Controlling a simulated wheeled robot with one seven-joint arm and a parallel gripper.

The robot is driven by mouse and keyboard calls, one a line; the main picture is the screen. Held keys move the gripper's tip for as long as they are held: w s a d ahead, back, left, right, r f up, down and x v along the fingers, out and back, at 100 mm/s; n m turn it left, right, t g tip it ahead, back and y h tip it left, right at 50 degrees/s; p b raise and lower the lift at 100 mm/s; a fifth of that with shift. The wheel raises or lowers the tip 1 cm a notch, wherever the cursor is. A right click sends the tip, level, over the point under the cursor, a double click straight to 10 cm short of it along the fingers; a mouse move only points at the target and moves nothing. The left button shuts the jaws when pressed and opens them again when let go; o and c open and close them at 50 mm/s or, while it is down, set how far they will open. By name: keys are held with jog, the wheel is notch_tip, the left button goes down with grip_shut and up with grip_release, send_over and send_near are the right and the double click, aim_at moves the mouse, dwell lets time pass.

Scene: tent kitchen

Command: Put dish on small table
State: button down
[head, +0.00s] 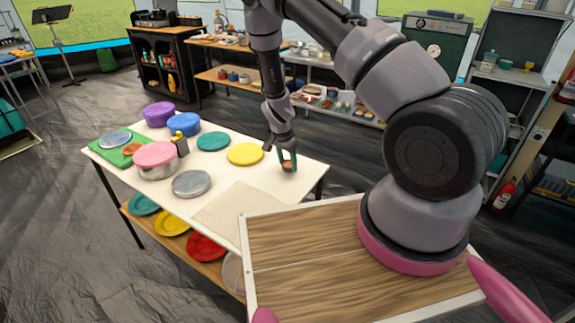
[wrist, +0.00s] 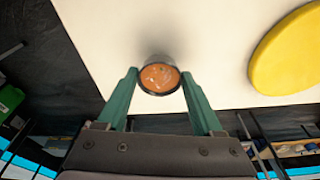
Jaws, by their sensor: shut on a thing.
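My gripper (head: 287,158) points down over the right far part of the white-topped table (head: 262,182). It is shut on a small round dish (head: 287,166) with orange-brown contents and a dark rim. In the wrist view the dish (wrist: 159,77) sits between the two green fingertips (wrist: 160,90), with the pale tabletop (wrist: 190,30) behind it. The dish is close to the tabletop; I cannot tell whether it touches it. I cannot tell for sure which table the task calls small.
A yellow plate (head: 245,154) lies just left of my gripper, with a teal plate (head: 213,141) beyond. A lidded pink pot (head: 156,158), grey lid (head: 191,184) and green board (head: 115,146) stand further left. A beige cloth (head: 235,208) covers the near side. Shelves (head: 335,95) stand behind.

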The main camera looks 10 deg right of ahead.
jog(key=shift+f, duration=0.55)
jog(key=shift+f, duration=0.1)
jog(key=shift+c, duration=0.2)
grip_release()
jog(key=s+r+n+t+y, duration=0.1)
jog(key=s+r, duration=0.2)
jog(key=r, duration=1.1)
jog(key=s+d+r+n+y, duration=0.1)
jog(key=s+r+y, duration=0.15)
jog(key=r, duration=1.05)
jog(key=s+r+n+t+y, duration=0.1)
jog(key=s+r, duration=0.2)
jog(key=r, duration=1.1)
jog(key=s+d+r+n+t, duration=0.2)
jog(key=s+r, duration=0.5)
jog(key=s, duration=0.2)
jog(key=s+d+r+n+t, duration=0.1)
jog(key=s+d+r+n, duration=0.1)
jog(key=s+r, duration=0.4)
jog(key=s+d, duration=0.1)
jog(key=s, duration=0.2)
jog(key=shift+s+r+t+h, duration=0.25)
jog(key=shift+r+t+h, duration=0.1)
jog(key=shift+t, duration=0.05)
